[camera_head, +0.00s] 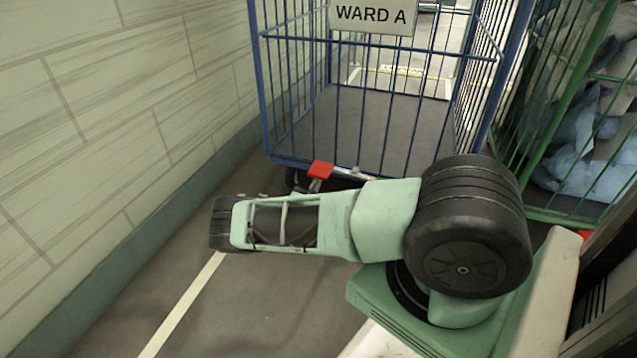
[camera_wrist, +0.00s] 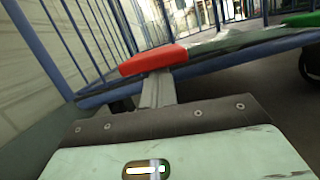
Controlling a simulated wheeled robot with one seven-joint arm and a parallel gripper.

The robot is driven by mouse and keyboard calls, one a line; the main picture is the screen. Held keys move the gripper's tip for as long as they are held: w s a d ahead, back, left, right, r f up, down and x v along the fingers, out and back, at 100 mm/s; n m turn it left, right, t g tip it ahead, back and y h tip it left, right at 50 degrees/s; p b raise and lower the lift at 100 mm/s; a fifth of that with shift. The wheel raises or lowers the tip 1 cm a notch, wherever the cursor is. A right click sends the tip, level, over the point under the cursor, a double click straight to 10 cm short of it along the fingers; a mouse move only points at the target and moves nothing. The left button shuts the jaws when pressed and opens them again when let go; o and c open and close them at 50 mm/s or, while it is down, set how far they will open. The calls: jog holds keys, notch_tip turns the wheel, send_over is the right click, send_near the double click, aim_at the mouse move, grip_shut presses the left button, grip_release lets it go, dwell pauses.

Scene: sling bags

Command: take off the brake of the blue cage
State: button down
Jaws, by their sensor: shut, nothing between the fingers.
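The blue cage (camera_head: 375,143) stands ahead with a "WARD A" sign (camera_head: 371,17) on its near side. Its red brake pedal (camera_head: 320,169) sticks out at the bottom front, left of the middle. In the wrist view the red pedal (camera_wrist: 153,60) is close ahead, tilted slightly. My gripper (camera_wrist: 157,88) shows there as a narrow grey pair of fingers, shut and empty. The fingertips run up to the pedal's near lower edge and pass out of sight there; I cannot tell whether they touch it. In the head view my arm hides most of the gripper.
A green cage (camera_head: 560,120) with light blue bundles (camera_head: 590,140) stands at right, close to the blue cage. A pale wall (camera_head: 100,120) runs along the left. A green pad (camera_wrist: 303,19) and a caster (camera_wrist: 312,63) show right of the pedal. Floor at lower left is clear.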

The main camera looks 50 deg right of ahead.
jog(key=shift+r+m+g+p, duration=0.5)
jog(key=shift+r+m+p, duration=0.8)
jog(key=shift+m, duration=0.5)
jog(key=shift+s, duration=0.1)
